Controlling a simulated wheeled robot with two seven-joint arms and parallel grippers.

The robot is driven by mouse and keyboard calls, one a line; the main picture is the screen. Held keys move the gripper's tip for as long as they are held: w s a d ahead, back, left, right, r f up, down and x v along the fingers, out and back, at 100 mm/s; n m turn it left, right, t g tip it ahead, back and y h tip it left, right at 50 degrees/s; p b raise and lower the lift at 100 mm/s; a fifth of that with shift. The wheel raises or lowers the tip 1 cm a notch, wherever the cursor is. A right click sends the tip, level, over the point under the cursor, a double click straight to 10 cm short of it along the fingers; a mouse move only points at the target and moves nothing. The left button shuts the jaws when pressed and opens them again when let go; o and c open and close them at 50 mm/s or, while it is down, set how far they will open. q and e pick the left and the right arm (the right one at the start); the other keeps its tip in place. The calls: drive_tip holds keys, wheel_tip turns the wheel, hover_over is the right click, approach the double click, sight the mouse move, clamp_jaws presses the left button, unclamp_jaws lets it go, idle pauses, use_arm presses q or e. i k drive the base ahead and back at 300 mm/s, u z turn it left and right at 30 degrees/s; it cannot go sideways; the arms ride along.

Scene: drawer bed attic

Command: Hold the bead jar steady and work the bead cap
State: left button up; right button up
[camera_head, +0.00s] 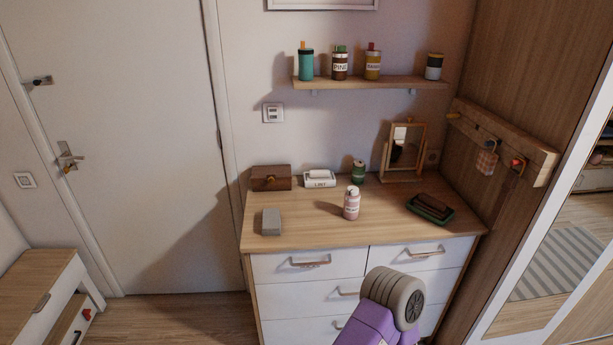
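A pink jar (351,204) with a pale label stands upright on the dresser top, near the middle; I take it for the bead jar, though its label is too small to read surely. Its pale pink cap (352,190) sits on top of the jar. Whether the cap is tight or loose cannot be told. Neither of my grippers is in view, and nothing touches the jar.
The dresser top (310,228) also holds a grey block (271,222), a brown box (270,178), a white labelled tray (320,180), a green jar (358,171), a mirror (403,150) and a dark green tray (430,211). Several jars stand on the shelf (370,83).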

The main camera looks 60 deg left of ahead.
sight(351, 190)
drive_tip(key=k, duration=0.35)
drive_tip(key=u, duration=0.95)
